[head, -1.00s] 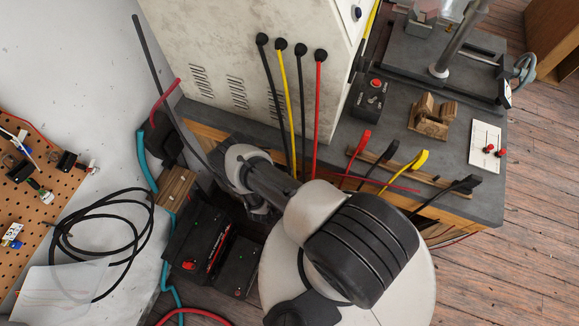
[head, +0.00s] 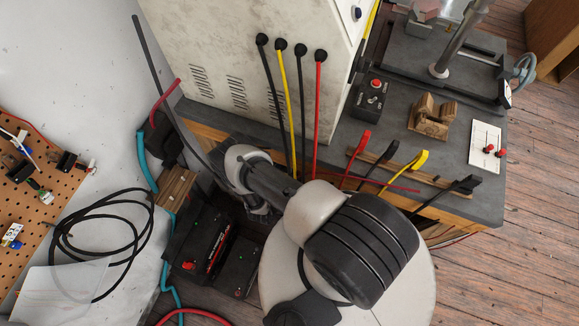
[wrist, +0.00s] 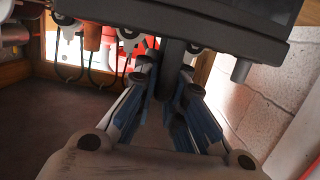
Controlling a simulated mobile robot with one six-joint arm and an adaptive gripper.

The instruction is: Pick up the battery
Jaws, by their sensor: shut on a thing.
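The battery (head: 208,240) is a black box with a red terminal cap and a red-and-white label, low beside the bench at the lower left of the head view. My arm reaches down just behind it, and my gripper is hidden there. In the wrist view, the fingers of my gripper (wrist: 168,82) close around a dark upright bar below a wide dark block across the top. This appears to be part of the battery; its full outline is cut off.
The grey bench (head: 325,150) with a pale cabinet (head: 235,60) stands close behind. A coiled black cable (head: 100,235) and a teal hose (head: 146,160) lie left. Open wooden floor (head: 540,180) is at right.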

